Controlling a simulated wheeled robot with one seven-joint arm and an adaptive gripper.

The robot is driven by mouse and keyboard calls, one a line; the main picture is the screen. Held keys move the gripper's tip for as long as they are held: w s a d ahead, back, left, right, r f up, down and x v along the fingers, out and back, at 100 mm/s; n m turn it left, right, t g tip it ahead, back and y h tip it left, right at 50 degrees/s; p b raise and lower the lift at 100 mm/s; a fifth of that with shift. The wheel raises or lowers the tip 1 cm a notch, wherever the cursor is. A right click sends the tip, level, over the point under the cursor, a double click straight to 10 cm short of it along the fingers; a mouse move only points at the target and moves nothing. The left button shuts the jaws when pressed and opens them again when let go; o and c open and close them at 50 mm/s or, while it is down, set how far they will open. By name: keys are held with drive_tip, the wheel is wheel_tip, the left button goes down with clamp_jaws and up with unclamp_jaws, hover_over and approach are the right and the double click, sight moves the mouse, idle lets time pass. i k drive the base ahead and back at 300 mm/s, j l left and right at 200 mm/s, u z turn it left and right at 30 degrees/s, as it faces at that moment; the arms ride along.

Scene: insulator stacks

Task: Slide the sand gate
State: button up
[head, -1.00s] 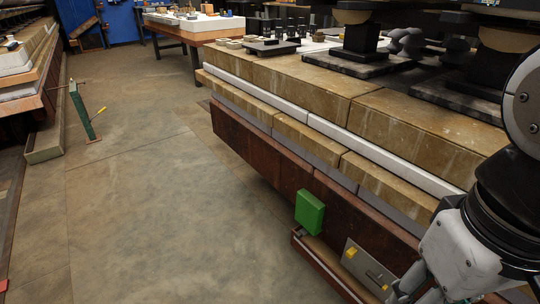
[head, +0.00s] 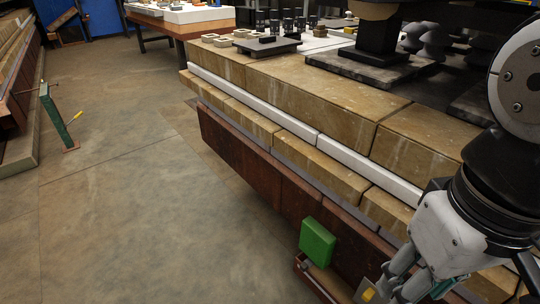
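A grey metal plate with a yellow tab (head: 368,294), which looks like the sand gate, is at the bottom edge of the head view, low on the dark red side of the long bench. Most of it is cut off by the frame or hidden behind my gripper. My gripper (head: 394,292) is at the lower right, its fingers pointing down and left, close beside the plate. I cannot tell whether they touch it. The fingertips are partly out of frame, so I cannot tell whether they are open or shut.
A green box (head: 317,242) stands out from the bench side just left of the plate, above a reddish trough (head: 318,279). Stone blocks (head: 300,95) form the bench top. A green post (head: 57,118) stands at far left. The floor (head: 150,210) between is open.

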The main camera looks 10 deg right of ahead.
sight(304, 267)
drive_tip(key=k, duration=0.65)
drive_tip(key=l+u, duration=0.35)
drive_tip(key=l, duration=0.6)
drive_tip(key=l+u, duration=0.1)
drive_tip(key=l, duration=0.15)
drive_tip(key=i+j+z, duration=0.2)
drive_tip(key=i+j, duration=0.3)
